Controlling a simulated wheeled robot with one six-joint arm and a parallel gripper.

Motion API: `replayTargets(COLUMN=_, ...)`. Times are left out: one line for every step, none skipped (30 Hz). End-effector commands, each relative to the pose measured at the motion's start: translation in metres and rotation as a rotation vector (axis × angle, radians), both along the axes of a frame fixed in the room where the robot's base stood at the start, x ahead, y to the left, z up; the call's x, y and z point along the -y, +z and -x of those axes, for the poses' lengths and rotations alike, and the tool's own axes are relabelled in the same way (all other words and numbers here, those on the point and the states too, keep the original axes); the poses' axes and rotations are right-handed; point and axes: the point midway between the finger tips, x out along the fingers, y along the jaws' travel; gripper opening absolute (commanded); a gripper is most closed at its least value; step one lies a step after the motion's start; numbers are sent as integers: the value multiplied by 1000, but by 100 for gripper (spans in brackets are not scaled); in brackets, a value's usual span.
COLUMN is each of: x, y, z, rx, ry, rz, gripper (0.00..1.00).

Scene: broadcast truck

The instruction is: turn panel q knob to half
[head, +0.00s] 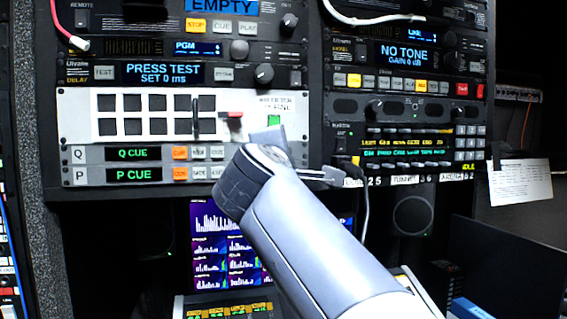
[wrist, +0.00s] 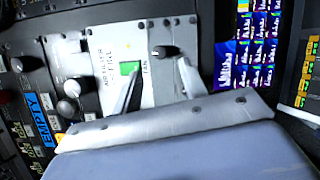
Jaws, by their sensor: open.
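Panel Q (head: 90,154) is a thin grey strip with a green "Q CUE" display and small buttons, just above panel P (head: 90,174). Its right end is hidden behind my arm in the head view. In the wrist view a dark round knob (wrist: 165,52) sits on a grey strip beside the white panel; it seems to be panel Q's knob. My gripper (wrist: 160,68) is open, with one fingertip on each side of the knob in the picture. I cannot tell whether they touch it. In the head view my gripper (head: 268,138) is at the rack's right side, its fingertips mostly hidden.
The white panel (head: 150,127) with dark square windows and a green button (wrist: 130,68) is directly above panel Q. Other knobs (head: 264,74) stick out higher up. A second rack (head: 408,110) stands to the right, with a hanging cable (head: 366,205). Monitors (head: 215,235) are below.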

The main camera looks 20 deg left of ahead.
Motion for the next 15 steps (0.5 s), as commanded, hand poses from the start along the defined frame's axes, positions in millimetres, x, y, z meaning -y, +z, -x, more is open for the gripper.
replayTargets(x=1, y=-4, z=12, rx=1, ry=5, rz=-1, gripper=41)
replayTargets(x=2, y=-4, z=17, rx=0, ry=4, rz=-2, gripper=41)
replayTargets(x=4, y=-4, z=24, rx=1, ry=4, rz=-2, gripper=41)
replayTargets(x=5, y=-4, z=28, rx=1, ry=4, rz=-1, gripper=41)
replayTargets(x=5, y=-4, z=33, rx=0, ry=3, rz=-1, gripper=41)
replayTargets(x=6, y=-4, z=38, rx=0, ry=3, rz=-1, gripper=41)
replayTargets(x=7, y=-4, z=41, rx=0, ry=3, rz=0, gripper=41)
replayTargets(x=7, y=-4, z=43, rx=-1, ry=3, rz=0, gripper=41)
replayTargets(x=8, y=-4, z=46, rx=0, ry=2, rz=0, gripper=41)
replayTargets(x=9, y=-4, z=47, rx=-1, ry=1, rz=0, gripper=41)
replayTargets(x=9, y=-3, z=48, rx=-1, ry=1, rz=0, gripper=41)
replayTargets(x=9, y=-3, z=50, rx=-1, ry=1, rz=0, gripper=41)
replayTargets(x=9, y=-3, z=50, rx=-1, ry=1, rz=0, gripper=41)
replayTargets(x=9, y=-3, z=50, rx=-1, ry=0, rz=0, gripper=41)
replayTargets(x=10, y=-3, z=50, rx=-1, ry=0, rz=0, gripper=41)
